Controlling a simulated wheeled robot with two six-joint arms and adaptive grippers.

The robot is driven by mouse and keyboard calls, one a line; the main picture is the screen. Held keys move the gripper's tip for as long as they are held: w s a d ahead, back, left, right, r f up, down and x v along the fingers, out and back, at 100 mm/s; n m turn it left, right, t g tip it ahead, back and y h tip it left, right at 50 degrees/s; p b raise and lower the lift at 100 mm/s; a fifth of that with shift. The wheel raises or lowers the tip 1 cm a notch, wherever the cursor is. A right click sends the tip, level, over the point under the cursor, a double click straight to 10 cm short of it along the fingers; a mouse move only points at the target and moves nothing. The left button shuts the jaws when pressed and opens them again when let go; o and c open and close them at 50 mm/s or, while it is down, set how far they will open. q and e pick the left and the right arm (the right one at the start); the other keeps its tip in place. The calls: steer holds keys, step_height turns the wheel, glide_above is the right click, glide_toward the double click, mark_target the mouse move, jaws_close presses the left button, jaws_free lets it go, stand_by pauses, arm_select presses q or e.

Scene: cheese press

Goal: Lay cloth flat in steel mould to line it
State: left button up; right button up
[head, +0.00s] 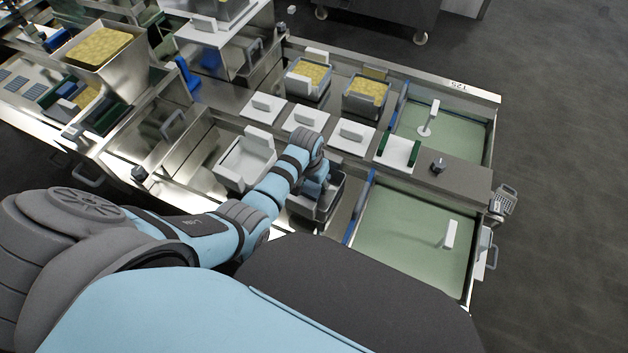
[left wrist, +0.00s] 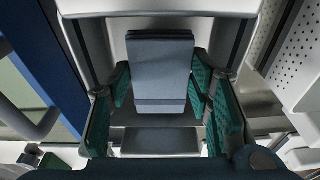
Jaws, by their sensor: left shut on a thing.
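A steel mould (head: 331,208) stands in the front well, partly hidden by my left arm. My left gripper (head: 318,186) is over and partly inside it. In the left wrist view, the gripper's green-padded fingers (left wrist: 160,90) are shut on a blue-grey folded piece that looks like the cloth (left wrist: 160,68). It shows as a flat, narrow, folded block between the pads. Steel mould walls (left wrist: 97,50) rise around it. I cannot tell whether the cloth touches the mould's floor. My right gripper is not in view.
A white-lined mould (head: 246,160) stands left of my gripper. Curd-filled moulds (head: 308,78) (head: 366,97) stand behind, with white handled lids (head: 306,119) in front of them. A green-floored basin (head: 408,235) lies to the right, past a blue divider (head: 358,207).

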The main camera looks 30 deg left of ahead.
arm_select(q)
steer(key=shift+s+r+p, duration=0.1)
steer(key=shift+s+p, duration=0.15)
steer(key=shift+p, duration=0.05)
steer(key=o, duration=1.2)
step_height(320, 180, up, 16)
steer(key=p, duration=1.7)
steer(key=shift+f, duration=0.2)
steer(key=shift+f, duration=0.1)
